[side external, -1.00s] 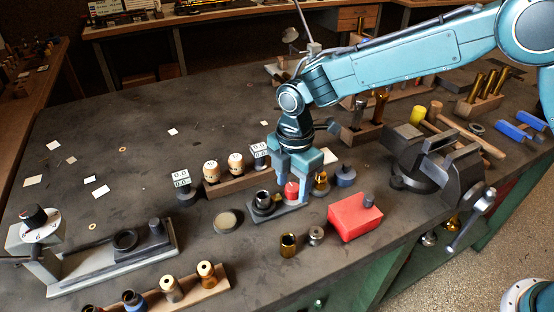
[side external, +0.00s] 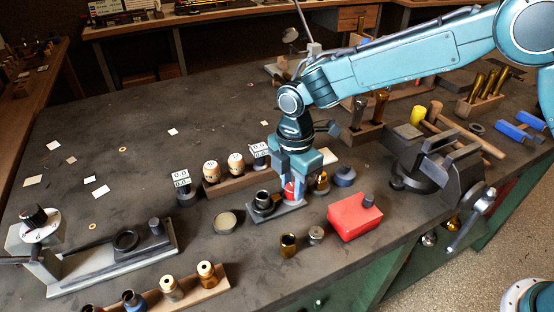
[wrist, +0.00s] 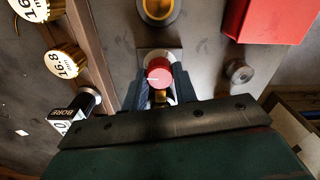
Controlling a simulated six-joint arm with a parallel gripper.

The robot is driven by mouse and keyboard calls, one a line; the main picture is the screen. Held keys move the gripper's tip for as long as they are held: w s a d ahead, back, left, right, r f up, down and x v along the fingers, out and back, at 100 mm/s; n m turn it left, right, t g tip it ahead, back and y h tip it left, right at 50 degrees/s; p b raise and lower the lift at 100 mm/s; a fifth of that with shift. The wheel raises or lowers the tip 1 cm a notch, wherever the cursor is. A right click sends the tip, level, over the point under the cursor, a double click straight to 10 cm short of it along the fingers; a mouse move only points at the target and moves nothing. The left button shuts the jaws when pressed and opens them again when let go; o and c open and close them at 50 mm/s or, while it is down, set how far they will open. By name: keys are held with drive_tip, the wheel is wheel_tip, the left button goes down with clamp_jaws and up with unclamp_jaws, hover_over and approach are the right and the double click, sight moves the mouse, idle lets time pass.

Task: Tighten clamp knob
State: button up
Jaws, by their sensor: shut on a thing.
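The red clamp knob (side external: 290,188) stands at the right end of a small grey base plate (side external: 287,212). In the wrist view its round red top (wrist: 158,74) carries a pale line mark and sits between my fingers. My gripper (side external: 292,198) points down over the plate and is shut on the knob, one finger on each side. A dark ring-shaped holder (side external: 263,199) is on the left end of the same plate; its brass-coloured inside (wrist: 158,8) shows in the wrist view. The fingers hide part of the knob and its stem.
A red block (side external: 354,222) stands close on the right. A brass sleeve (side external: 288,245) and a small metal spool (side external: 316,236) are in front. A wooden rack (side external: 225,187) with labelled gauges is behind. A vise (side external: 440,165) is farther right.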

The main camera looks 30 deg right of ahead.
sight(293, 186)
drive_tip(key=m, duration=0.6)
drive_tip(key=shift+m, duration=0.4)
drive_tip(key=m, duration=0.6)
drive_tip(key=shift+r, duration=0.1)
drive_tip(key=o, duration=1)
wheel_tip(293, 186, up, 14)
drive_tip(key=shift+f, duration=0.15)
